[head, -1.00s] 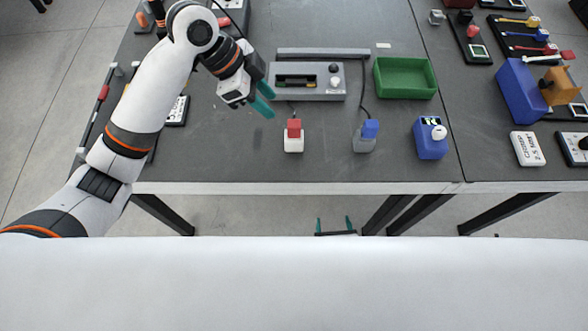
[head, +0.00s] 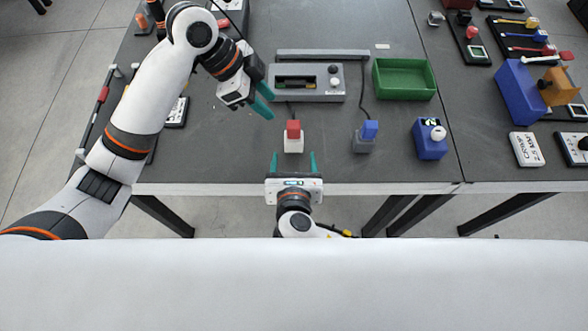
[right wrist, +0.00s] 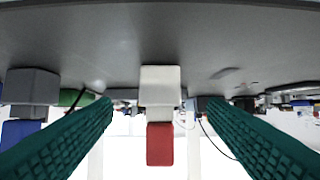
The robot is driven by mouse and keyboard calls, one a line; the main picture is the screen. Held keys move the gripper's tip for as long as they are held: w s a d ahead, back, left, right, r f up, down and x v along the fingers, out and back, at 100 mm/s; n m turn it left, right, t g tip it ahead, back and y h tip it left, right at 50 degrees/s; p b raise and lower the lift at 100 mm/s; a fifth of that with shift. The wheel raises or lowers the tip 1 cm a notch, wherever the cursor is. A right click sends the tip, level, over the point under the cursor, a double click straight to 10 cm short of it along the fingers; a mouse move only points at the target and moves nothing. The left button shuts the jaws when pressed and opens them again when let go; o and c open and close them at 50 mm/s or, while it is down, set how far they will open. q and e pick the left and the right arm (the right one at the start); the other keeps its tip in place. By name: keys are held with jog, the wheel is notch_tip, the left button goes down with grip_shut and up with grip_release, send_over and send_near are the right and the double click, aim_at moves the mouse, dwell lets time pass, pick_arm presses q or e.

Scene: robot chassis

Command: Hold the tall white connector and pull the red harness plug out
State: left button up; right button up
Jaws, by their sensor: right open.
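The tall white connector (head: 293,146) stands upright on the grey table, with the red harness plug (head: 293,129) on its top. The right wrist view shows them upside down, the white connector (right wrist: 160,85) above the red plug (right wrist: 160,145). My right gripper (head: 293,154) is open at the table's front edge, pointing at the connector. In the right wrist view its teal fingers lie left and right of the connector, clear of it. My left gripper (head: 268,107) is open and empty, above the table to the upper left of the plug.
A grey connector (head: 363,146) with a blue plug (head: 370,129) stands to the right, then a blue block (head: 430,143). Behind are a grey device (head: 308,94) and a green tray (head: 404,94). A dark cable runs behind the red plug. The table left of the connector is clear.

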aim_at(294, 146)
jog(key=x, duration=0.8)
jog(key=shift+w+f, duration=0.1)
jog(key=shift+f, duration=0.05)
